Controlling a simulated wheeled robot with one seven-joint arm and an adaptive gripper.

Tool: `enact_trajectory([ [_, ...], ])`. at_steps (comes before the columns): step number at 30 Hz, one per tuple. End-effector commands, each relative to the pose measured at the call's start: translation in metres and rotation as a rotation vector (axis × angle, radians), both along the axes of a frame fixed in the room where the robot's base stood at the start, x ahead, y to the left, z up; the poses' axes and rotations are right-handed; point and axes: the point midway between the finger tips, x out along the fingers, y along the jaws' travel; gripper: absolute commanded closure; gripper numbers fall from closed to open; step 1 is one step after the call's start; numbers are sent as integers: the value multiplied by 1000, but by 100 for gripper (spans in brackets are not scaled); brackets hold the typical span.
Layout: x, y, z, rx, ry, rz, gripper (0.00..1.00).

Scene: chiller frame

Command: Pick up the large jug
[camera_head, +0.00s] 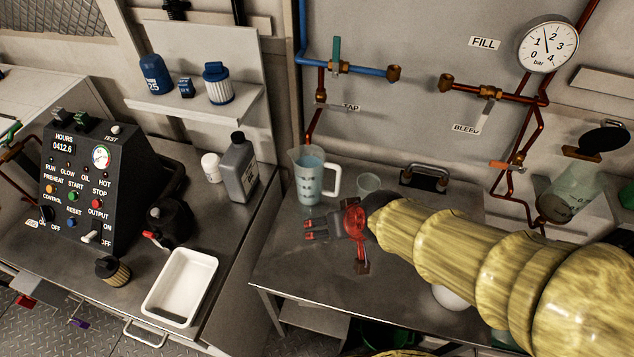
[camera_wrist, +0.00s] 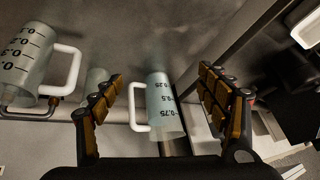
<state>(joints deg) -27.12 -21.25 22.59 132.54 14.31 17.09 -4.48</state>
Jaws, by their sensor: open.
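The large jug (camera_head: 309,180) is pale blue and translucent, with dark marks and a white handle on its right. It stands upright on the right bench near the back wall. In the wrist view the jug (camera_wrist: 161,105) shows between the fingers, its 0.25 to 0.75 marks facing me and its handle to the left. My gripper (camera_head: 335,247) is open and empty, on the near side of the jug and apart from it. In the wrist view the spread fingers of my gripper (camera_wrist: 160,76) frame the jug.
A small clear cup (camera_head: 368,183) stands just right of the jug; it also shows in the wrist view (camera_wrist: 97,78). Another marked jug (camera_wrist: 27,60) is at the left there. A grey bottle (camera_head: 238,170) and white tray (camera_head: 147,306) are on the left bench. Pipes line the wall.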

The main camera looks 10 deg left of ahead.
Motion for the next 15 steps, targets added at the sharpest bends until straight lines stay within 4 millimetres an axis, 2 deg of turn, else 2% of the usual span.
enact_trajectory([
  [1,7,19,-25,11,-20,11,25],
  [6,41,61,-65,54,-158,0,25],
  [11,74,81,-82,75,-323,-40,25],
  [15,103,83,-75,82,-483,-89,25],
])
